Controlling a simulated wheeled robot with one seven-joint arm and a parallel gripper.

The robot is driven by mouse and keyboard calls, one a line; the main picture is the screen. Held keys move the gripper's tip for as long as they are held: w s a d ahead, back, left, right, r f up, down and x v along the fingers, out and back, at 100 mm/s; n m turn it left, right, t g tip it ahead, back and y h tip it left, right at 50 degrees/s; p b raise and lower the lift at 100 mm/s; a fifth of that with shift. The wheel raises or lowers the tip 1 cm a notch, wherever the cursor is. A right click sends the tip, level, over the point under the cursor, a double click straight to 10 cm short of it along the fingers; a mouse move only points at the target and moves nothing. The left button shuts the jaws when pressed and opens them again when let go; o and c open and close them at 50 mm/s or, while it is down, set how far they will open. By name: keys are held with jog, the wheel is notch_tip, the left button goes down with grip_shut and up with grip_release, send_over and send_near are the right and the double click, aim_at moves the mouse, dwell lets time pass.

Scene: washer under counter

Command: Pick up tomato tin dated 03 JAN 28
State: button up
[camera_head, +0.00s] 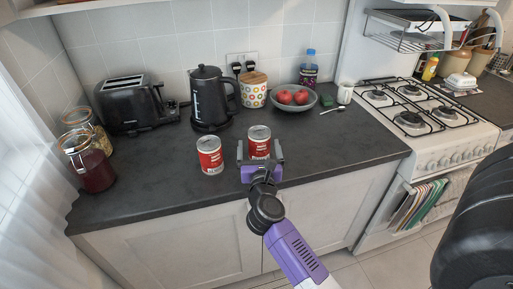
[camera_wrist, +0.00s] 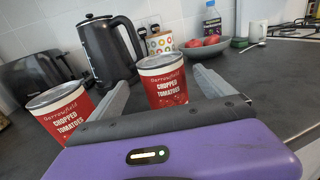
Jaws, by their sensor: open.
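Two red and white chopped tomato tins stand upright on the dark counter. The left tin (camera_head: 210,156) also shows in the wrist view (camera_wrist: 62,112), outside my gripper's left finger. The right tin (camera_head: 259,141) shows in the wrist view (camera_wrist: 164,82) between the two fingers, towards their tips. My gripper (camera_head: 260,150) is open around the right tin; the wrist view shows its fingers (camera_wrist: 164,88) on either side. I cannot tell whether they touch it. The labels read "Garrowfield chopped tomatoes"; no date is readable on either tin.
A black kettle (camera_head: 208,98) and toaster (camera_head: 136,103) stand behind the tins. A patterned canister (camera_head: 253,92) and a bowl (camera_head: 294,106) of red fruit stand behind right. Glass jars (camera_head: 88,166) stand left, a gas hob (camera_head: 410,104) right. Counter right of the tins is clear.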

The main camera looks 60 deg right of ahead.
aim_at(259, 131)
jog(key=x, duration=0.3)
jog(key=p+x, duration=0.1)
jog(key=x, duration=0.2)
jog(key=shift+s+d+r, duration=0.15)
jog(key=shift+d+r, duration=0.05)
jog(key=shift+w+d+f, duration=0.1)
jog(key=shift+w+d, duration=0.15)
jog(key=shift+d, duration=0.2)
grip_shut()
jog(key=shift+r+p, duration=0.25)
jog(key=shift+p, duration=0.05)
